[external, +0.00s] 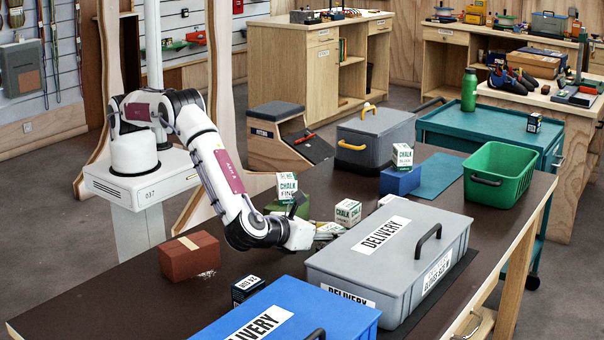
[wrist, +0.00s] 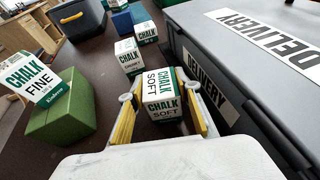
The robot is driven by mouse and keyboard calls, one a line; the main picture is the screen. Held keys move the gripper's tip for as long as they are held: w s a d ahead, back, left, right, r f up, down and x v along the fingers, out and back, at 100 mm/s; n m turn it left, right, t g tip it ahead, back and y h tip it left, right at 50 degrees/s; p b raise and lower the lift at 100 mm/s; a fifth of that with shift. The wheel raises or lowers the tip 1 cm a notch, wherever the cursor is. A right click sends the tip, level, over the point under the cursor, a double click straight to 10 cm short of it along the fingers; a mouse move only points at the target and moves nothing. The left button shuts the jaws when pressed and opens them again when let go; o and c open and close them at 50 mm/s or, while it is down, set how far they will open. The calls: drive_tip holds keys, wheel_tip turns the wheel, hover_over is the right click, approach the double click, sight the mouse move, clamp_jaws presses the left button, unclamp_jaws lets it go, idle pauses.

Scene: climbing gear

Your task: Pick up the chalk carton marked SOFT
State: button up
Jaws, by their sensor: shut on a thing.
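The chalk carton marked SOFT (wrist: 161,95) is white and green and sits between the yellow-padded fingers of my gripper (wrist: 160,112) in the wrist view. The fingers are shut on its two sides. In the external view my gripper (external: 326,231) is low over the table, beside the grey delivery box, and the SOFT carton is mostly hidden there. I cannot tell whether the carton touches the table.
A FINE chalk carton (wrist: 33,80) stands on a green block (wrist: 62,112) to the left. A similar carton (wrist: 128,56) and another (wrist: 146,32) stand beyond. The grey delivery box (external: 383,248) is close on the right. A green basket (external: 500,174) stands farther right.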

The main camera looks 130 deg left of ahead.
sight(331, 228)
drive_tip(key=shift+r, duration=5)
